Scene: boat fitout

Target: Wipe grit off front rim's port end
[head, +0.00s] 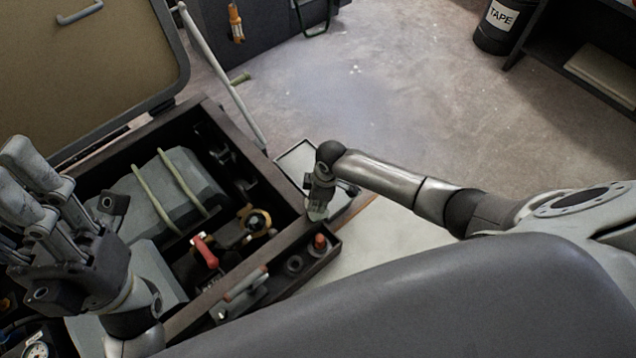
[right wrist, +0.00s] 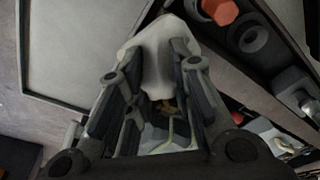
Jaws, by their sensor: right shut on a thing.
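My right gripper (head: 318,208) is shut on a crumpled pale cloth (right wrist: 165,58), at the right corner of the open locker. In the right wrist view the cloth bulges out between the fingers (right wrist: 163,85). The cloth is low, close to the end of the locker's near rim (head: 262,254); I cannot tell whether it touches it. No grit can be made out on the rim; the gripper hides part of that corner. My left gripper (head: 75,210) is open and empty above the locker's left side.
A narrow tray (head: 322,252) with an orange-capped item and a ring runs along the near rim. Inside the locker are a grey strapped case (head: 165,195) and a red-handled valve (head: 204,250). A strut (head: 225,80) stands by the raised lid (head: 90,60).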

